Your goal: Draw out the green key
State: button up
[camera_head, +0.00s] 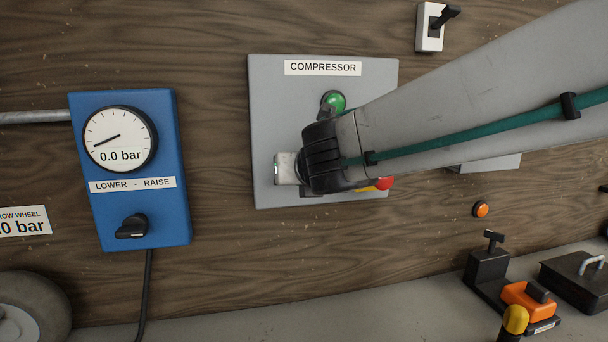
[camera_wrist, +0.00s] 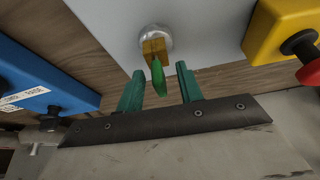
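My gripper (camera_wrist: 160,69) is open, with one green finger on each side of the key in the wrist view. Gaps show between the key and both fingers, the wider one on the right. The lock's face is set beyond the fingertips. In the head view my arm and wrist cover the lower part of the compressor panel (camera_head: 280,100), and the key and fingers are hidden there.
A green button (camera_head: 335,101) sits above my wrist. A red stop button (camera_head: 384,183) on a yellow box (camera_wrist: 280,25) is close to the right. A blue gauge panel (camera_head: 132,215) is at left. Levers and an orange block (camera_head: 525,300) stand on the bench at lower right.

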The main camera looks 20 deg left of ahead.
grip_shut()
jog(key=shift+s+d, duration=0.35)
jog(key=shift+s, duration=0.3)
dwell(0.4)
jog(key=s+d, duration=0.3)
jog(key=s, duration=0.2)
jog(key=shift+s+d+f, duration=0.2)
jog(key=shift+s, duration=0.05)
dwell(0.8)
